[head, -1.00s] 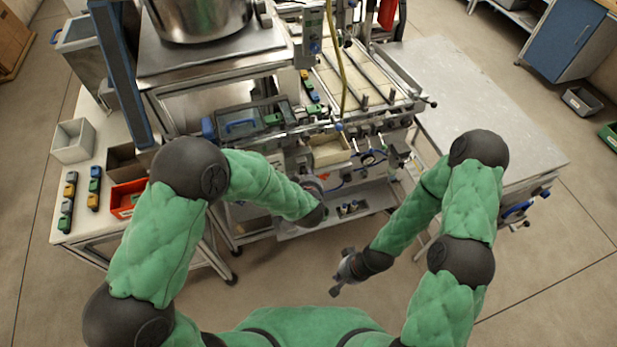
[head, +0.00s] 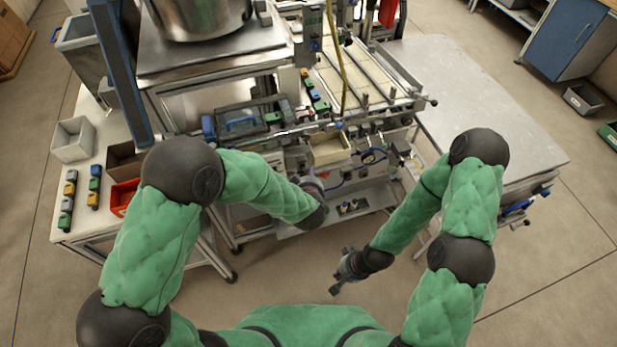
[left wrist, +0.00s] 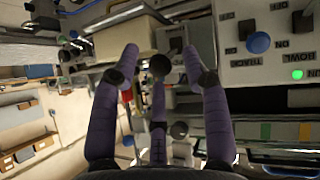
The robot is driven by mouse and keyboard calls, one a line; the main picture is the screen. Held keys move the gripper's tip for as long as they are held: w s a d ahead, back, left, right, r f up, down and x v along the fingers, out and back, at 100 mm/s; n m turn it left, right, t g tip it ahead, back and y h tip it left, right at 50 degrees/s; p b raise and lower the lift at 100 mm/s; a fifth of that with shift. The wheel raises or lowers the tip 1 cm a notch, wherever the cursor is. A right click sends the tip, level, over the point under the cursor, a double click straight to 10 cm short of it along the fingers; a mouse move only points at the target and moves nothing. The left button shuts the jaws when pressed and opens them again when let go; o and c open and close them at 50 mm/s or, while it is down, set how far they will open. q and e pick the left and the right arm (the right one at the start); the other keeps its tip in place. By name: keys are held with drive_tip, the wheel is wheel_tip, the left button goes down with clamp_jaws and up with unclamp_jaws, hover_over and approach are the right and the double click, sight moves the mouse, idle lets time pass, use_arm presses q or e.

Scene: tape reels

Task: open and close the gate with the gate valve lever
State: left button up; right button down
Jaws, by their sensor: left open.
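In the left wrist view, my left gripper (left wrist: 160,54) is open, its purple fingers spread in front of the machine. A dark round knob (left wrist: 160,66) shows between the fingertips; it looks like the end of the gate valve lever, and I cannot tell if a finger touches it. In the head view, the left gripper is mostly hidden behind its wrist at the front of the machine. The gate cannot be made out. My right gripper (head: 343,273) hangs low over the floor, away from the machine; its finger opening is unclear.
A switch panel with a blue knob (left wrist: 258,42) and green light (left wrist: 297,74) is close on the right in the left wrist view. A cream bin (head: 331,149) sits at the machine's front. A side table (head: 480,100) on the right is bare.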

use_arm(q)
drive_tip(key=v, duration=1)
drive_tip(key=shift+f, duration=0.15)
drive_tip(key=a+f+g+h+b, duration=0.1)
drive_tip(key=a+f+g+b, duration=0.25)
drive_tip(key=f, duration=0.95)
drive_tip(key=s+a+f+g+h+b, duration=0.1)
drive_tip(key=s+a+f+g+b, duration=0.1)
drive_tip(key=s+f, duration=0.5)
drive_tip(key=s+a+f+m+g+h+b, duration=0.1)
drive_tip(key=s+a+f+g, duration=0.3)
drive_tip(key=s+f, duration=0.4)
wheel_tip(320, 180, down, 5)
drive_tip(key=shift+s+a+f+h+b, duration=0.1)
drive_tip(key=shift+s+a+h+b, duration=0.05)
drive_tip(key=shift+h+b, duration=0.45)
drive_tip(key=shift+g, duration=0.25)
